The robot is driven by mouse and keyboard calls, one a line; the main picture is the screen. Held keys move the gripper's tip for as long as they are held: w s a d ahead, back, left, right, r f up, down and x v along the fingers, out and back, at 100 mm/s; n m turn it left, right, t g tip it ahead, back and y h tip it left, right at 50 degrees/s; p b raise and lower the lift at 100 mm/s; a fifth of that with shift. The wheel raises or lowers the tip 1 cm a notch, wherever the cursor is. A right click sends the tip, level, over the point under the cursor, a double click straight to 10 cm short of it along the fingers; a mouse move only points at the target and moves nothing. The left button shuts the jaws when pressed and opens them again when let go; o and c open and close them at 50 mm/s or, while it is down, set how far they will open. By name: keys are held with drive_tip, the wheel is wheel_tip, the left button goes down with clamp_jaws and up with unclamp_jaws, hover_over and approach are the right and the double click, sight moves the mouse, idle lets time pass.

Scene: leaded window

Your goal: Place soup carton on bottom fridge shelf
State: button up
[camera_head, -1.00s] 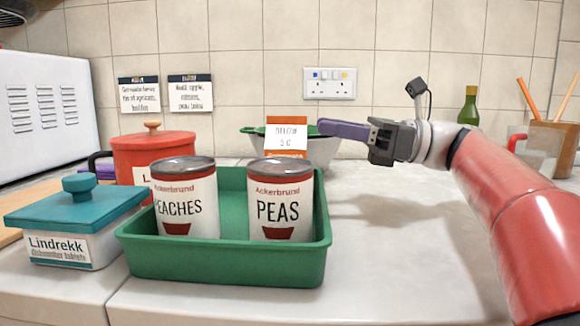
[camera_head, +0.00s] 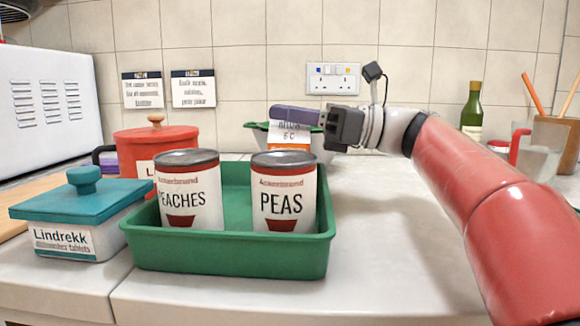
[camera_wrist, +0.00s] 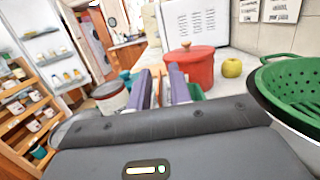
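The white and orange soup carton (camera_head: 290,136) stands behind the green tray, in front of the colander in the head view. My gripper (camera_head: 292,115) is level at the carton's top, its purple finger crossing in front of the upper part. In the wrist view my gripper (camera_wrist: 162,88) shows two purple fingers apart with a gap between them. I cannot make out the carton there; the gripper body hides what is below. A pale unit with shelves (camera_wrist: 42,48), perhaps the open fridge, shows at the far left of the wrist view.
The green tray (camera_head: 230,257) holds a peaches can (camera_head: 189,192) and a peas can (camera_head: 284,193). A red pot (camera_head: 157,142), teal-lidded box (camera_head: 75,228) and green colander (camera_wrist: 297,90) stand near. A bottle (camera_head: 472,112) stands right, behind my arm. The counter right of the tray is clear.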

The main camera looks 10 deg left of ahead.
clamp_jaws()
